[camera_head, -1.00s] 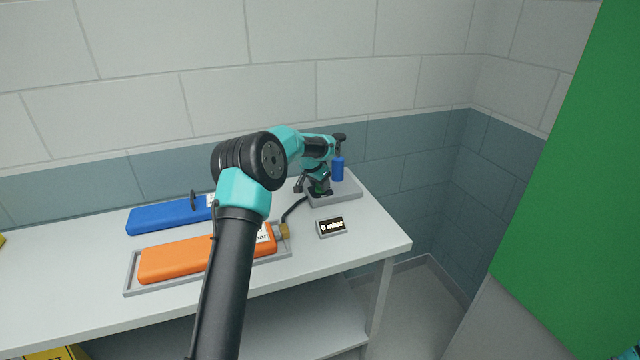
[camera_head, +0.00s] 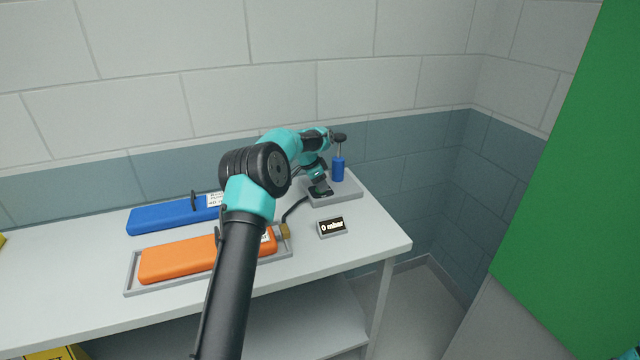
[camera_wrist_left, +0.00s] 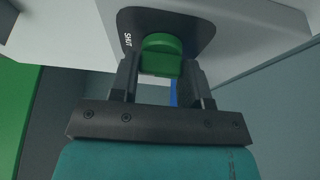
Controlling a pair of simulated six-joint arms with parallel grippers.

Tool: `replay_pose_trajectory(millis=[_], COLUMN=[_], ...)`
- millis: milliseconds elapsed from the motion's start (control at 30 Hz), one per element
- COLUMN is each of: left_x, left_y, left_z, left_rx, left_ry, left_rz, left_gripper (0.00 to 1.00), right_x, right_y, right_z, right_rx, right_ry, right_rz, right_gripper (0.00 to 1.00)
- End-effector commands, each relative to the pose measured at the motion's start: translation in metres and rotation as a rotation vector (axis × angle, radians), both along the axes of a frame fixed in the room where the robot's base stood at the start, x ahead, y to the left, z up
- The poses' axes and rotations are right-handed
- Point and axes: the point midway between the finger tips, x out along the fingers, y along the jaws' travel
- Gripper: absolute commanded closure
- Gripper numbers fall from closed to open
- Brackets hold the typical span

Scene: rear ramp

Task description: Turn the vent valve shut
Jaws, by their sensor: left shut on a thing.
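The vent valve's green knob (camera_wrist_left: 160,52) shows in the left wrist view, on a dark plate (camera_wrist_left: 200,30) with the word SHUT printed at its left. My left gripper (camera_head: 320,189) is at the grey pump base (camera_head: 348,187) at the right end of the bench in the head view. In the left wrist view my left gripper (camera_wrist_left: 162,75) has a finger on each side of the knob and is shut on it. In the head view the gripper mostly hides the knob. My right gripper is not in view.
The small display (camera_head: 332,227) reads 0 mbar. An orange bag (camera_head: 185,262) lies in a grey tray (camera_head: 131,282), with a blue bag (camera_head: 165,216) behind. A dark hose (camera_head: 293,209) runs to the base.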

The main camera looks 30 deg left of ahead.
Motion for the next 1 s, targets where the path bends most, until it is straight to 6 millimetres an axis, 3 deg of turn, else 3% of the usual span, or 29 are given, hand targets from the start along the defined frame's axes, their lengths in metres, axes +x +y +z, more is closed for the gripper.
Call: replay_pose_trajectory(millis=[200, 233, 500, 800, 1000], left_x=[0.0, 0.0, 0.0, -0.001, -0.006], left_y=[0.0, 0.0, 0.0, 0.001, 0.005], left_z=[0.0, 0.0, 0.0, 0.002, 0.019], left_rx=[0.0, 0.0, 0.001, 0.001, 0.001], left_ry=[0.001, 0.001, 0.001, 0.0, -0.001], left_rz=[-0.001, -0.001, 0.0, 0.0, 0.001], left_gripper=[0.81, 0.56, 0.32, 0.32, 0.32], right_x=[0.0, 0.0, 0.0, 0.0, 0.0], right_y=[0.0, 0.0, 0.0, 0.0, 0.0], right_z=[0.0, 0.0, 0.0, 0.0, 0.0], right_rx=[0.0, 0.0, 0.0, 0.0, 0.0], right_ry=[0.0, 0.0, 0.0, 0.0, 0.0], right_rz=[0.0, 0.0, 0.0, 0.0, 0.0], right_gripper=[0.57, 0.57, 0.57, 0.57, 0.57])
